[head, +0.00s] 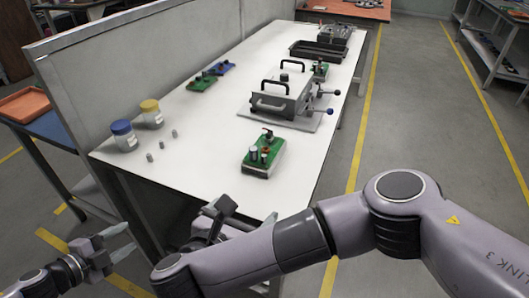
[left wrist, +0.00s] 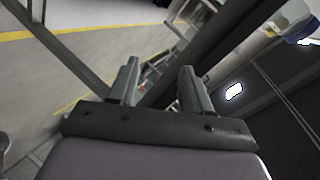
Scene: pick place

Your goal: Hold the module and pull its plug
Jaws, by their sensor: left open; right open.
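A green module (head: 263,158) with several small parts on top lies alone near the front right of the white table in the head view. Its plug cannot be told apart clearly at this size. My right gripper (head: 236,214) is at the table's near edge, in front of the module and apart from it, open and empty. My left gripper (head: 122,240) is low at the left, beside the table's front leg and below the tabletop. In the left wrist view its two fingers (left wrist: 158,88) are spread with nothing between them.
The white table (head: 215,130) holds a grey fixture (head: 283,100) with handles, more green boards (head: 202,83), a black tray (head: 318,50), two jars (head: 124,135) and small metal pieces (head: 162,144). A grey partition (head: 90,95) stands along its left side. The tabletop around the module is clear.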

